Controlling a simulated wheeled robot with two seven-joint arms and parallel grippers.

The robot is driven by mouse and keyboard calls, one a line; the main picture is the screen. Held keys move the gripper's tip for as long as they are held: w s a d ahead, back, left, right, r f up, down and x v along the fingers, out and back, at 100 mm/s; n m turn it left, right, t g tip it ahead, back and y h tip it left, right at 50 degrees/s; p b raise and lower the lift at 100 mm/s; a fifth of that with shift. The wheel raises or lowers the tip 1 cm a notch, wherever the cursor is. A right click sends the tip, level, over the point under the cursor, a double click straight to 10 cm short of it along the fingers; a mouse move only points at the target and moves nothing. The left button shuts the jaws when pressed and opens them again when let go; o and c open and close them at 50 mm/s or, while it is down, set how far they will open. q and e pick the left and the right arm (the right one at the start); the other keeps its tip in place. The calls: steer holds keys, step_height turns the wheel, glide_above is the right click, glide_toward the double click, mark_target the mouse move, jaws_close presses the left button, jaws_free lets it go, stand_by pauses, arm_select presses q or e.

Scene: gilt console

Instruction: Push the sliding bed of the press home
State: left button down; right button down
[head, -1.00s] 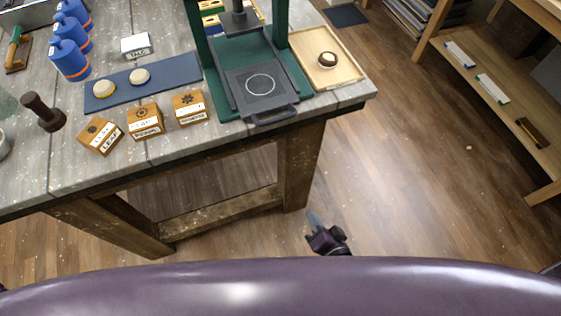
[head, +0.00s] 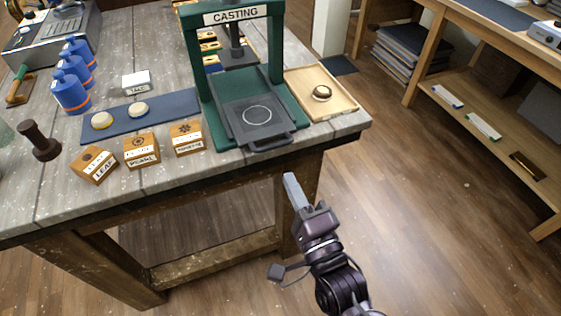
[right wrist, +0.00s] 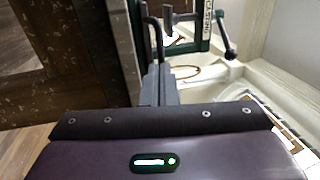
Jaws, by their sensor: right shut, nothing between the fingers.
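The green press (head: 275,50), labelled CASTING, stands at the right part of the table. Its dark grey sliding bed (head: 247,105), marked with a white ring, sits toward the front of the green base, its handle (head: 272,142) at the table's front edge. My right gripper (head: 292,183) is shut and empty, in front of and below the table edge, a little right of the handle and apart from it. In the right wrist view its fingers (right wrist: 158,85) point toward the press, with the handle bar (right wrist: 153,30) just beyond. My left gripper is not in view.
A wooden tray (head: 345,108) with a round piece (head: 321,93) stands right of the press. Left are a blue mat (head: 170,110) with two pale discs, labelled wooden blocks (head: 142,151) and a dark stamp (head: 38,140).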

mark_target(272, 146)
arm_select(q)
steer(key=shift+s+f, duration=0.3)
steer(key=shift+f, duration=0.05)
arm_select(e)
steer(key=x, duration=0.6)
steer(key=shift+f, duration=0.1)
steer(key=x, duration=0.3)
steer(key=f+x, duration=0.1)
steer(key=shift+w+a+r, duration=0.1)
steer(key=shift+w+r, duration=0.05)
steer(key=shift+w, duration=0.25)
steer(key=shift+s, duration=0.1)
